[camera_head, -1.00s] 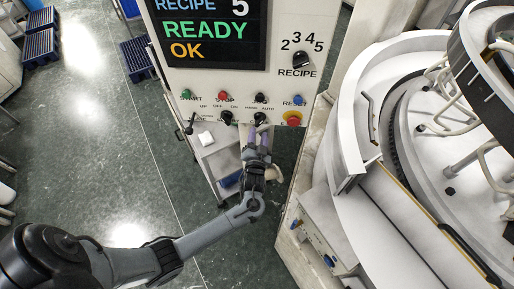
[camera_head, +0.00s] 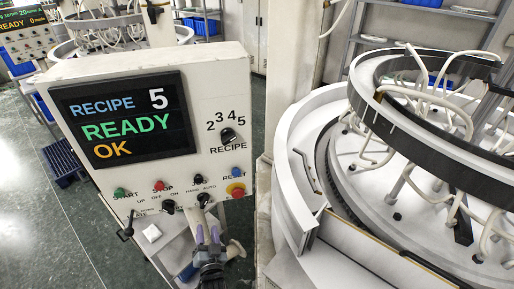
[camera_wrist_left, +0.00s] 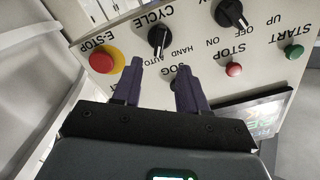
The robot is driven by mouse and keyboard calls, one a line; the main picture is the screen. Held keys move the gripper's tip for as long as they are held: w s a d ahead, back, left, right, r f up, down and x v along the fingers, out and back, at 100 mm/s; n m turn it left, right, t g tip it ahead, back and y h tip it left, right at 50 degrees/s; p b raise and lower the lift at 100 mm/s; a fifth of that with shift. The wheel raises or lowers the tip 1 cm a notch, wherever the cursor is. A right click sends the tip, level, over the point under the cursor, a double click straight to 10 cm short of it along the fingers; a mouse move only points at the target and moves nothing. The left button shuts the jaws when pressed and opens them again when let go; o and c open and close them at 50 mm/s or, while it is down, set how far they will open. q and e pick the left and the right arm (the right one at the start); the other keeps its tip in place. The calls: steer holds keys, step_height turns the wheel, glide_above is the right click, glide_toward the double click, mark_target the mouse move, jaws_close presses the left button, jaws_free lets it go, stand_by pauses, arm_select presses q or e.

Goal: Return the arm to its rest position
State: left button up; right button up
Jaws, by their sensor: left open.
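My left gripper (camera_head: 208,232) is low in the middle of the head view, its purple fingers pointing up toward the bottom edge of the control panel (camera_head: 85,185). In the left wrist view the two fingers (camera_wrist_left: 159,72) stand apart with nothing held between them. The panel face lies beyond them, upside down. The black CYCLE knob (camera_wrist_left: 159,39) shows just past the fingertips; whether they touch the panel is unclear. The JOG control is partly hidden behind the fingers. The panel screen (camera_head: 125,120) reads RECIPE 5, READY, OK. My right gripper is in no view.
The red E-STOP button (camera_wrist_left: 103,59) with its yellow base is left of the fingers in the wrist view. The large round lapping machine (camera_head: 330,235) stands right of the panel. A white cart (camera_head: 165,245) is below the panel. Open floor (camera_head: 50,240) lies left.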

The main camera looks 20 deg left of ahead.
arm_select(q)
steer(key=s+f+g+h+p, duration=0.1)
steer(key=s+f+h+p, duration=0.15)
steer(key=s, duration=0.65)
steer(key=s+d+r+m+g+h+p, duration=0.1)
steer(key=s+d+r+g+h, duration=0.2)
steer(key=s, duration=0.5)
steer(key=s+d+r+m+g+h+p, duration=0.1)
steer(key=s+d+r+m+g+h, duration=0.1)
steer(key=s+d+r+g+h, duration=0.2)
steer(key=s+d+g+h, duration=0.1)
steer(key=s+d+g, duration=0.1)
steer(key=s+d, duration=0.1)
steer(key=shift+s+d+g, duration=0.2)
steer(key=shift+s+g, duration=0.15)
steer(key=shift+g, duration=0.05)
